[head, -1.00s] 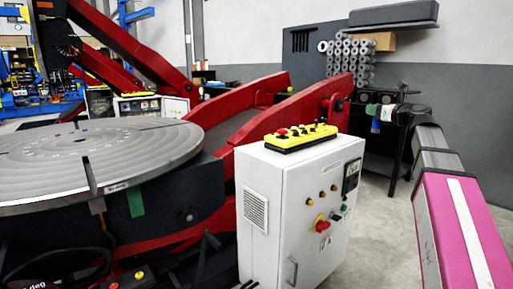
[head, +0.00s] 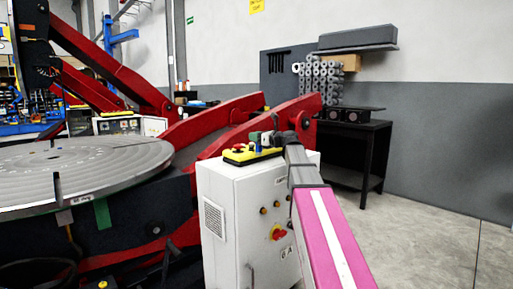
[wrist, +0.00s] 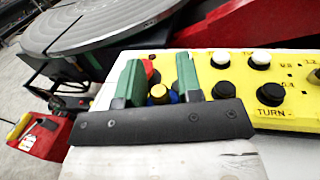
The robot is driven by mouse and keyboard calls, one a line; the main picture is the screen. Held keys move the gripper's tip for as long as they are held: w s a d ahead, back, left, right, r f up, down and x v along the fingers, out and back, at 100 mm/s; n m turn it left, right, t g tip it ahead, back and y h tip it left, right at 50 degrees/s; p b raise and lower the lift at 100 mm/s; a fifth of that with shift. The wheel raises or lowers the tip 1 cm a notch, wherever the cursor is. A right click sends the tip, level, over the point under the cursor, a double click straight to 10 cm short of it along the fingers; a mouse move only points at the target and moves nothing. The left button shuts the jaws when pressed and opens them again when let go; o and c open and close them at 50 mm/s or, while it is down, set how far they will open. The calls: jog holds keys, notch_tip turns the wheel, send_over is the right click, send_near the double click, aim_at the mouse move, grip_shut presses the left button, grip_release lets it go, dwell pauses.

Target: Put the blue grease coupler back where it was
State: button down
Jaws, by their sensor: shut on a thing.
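My gripper (wrist: 152,84) is shut on the blue grease coupler (wrist: 174,97), which shows only in part between the two green fingers in the wrist view. In the head view my gripper (head: 262,138) is over the white control cabinet (head: 225,205), by the yellow control box on its top. The coupler (head: 258,149) shows there as a small blue spot below the fingers. I cannot tell whether it touches anything beneath.
The yellow control box (wrist: 290,85) with black and white buttons lies right beside my fingers. The round positioner table (head: 100,165) is to the left, with red arms (head: 225,140) behind the cabinet. A black stand (head: 345,165) is at the back right. The floor at right is clear.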

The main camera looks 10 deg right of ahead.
jog(key=shift+w+d+f, duration=0.15)
jog(key=shift+f, duration=0.6)
jog(key=shift+w+d+f, duration=0.1)
jog(key=shift+d+f, duration=0.05)
jog(key=shift+f, duration=0.65)
jog(key=shift+w+d+f, duration=0.15)
jog(key=shift+f, duration=0.6)
jog(key=shift+f, duration=0.1)
jog(key=c, duration=0.8)
grip_release()
